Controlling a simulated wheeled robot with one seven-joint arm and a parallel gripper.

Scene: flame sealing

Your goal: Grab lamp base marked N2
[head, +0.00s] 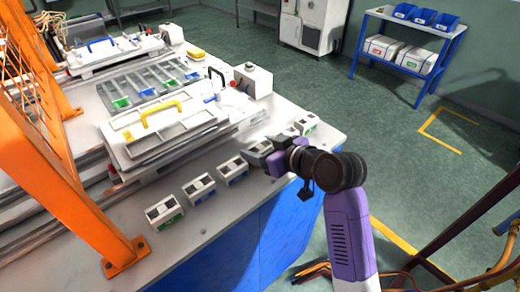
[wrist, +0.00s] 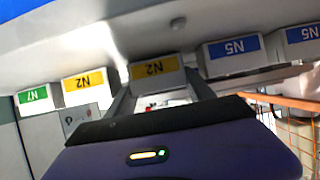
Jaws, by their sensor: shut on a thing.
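A row of white lamp bases with coloured labels stands along the front edge of the bench. In the wrist view the labels appear upside down. A lamp base marked N2 with a yellow label (wrist: 154,68) sits between the two fingers of my gripper (wrist: 160,88). My gripper is shut on this base. In the head view my gripper (head: 270,154) reaches over the row near the bench corner and partly hides the base it holds (head: 257,150). Another yellow N2 base (wrist: 84,84) stands beside it in the wrist view. I cannot tell whether the held base is lifted.
Close neighbours are two blue N5 bases (wrist: 232,52) on one side and a green N7 base (wrist: 35,97) beyond the other N2. Behind the row is a white fixture with a yellow handle (head: 160,112). An orange frame (head: 75,190) stands at left.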

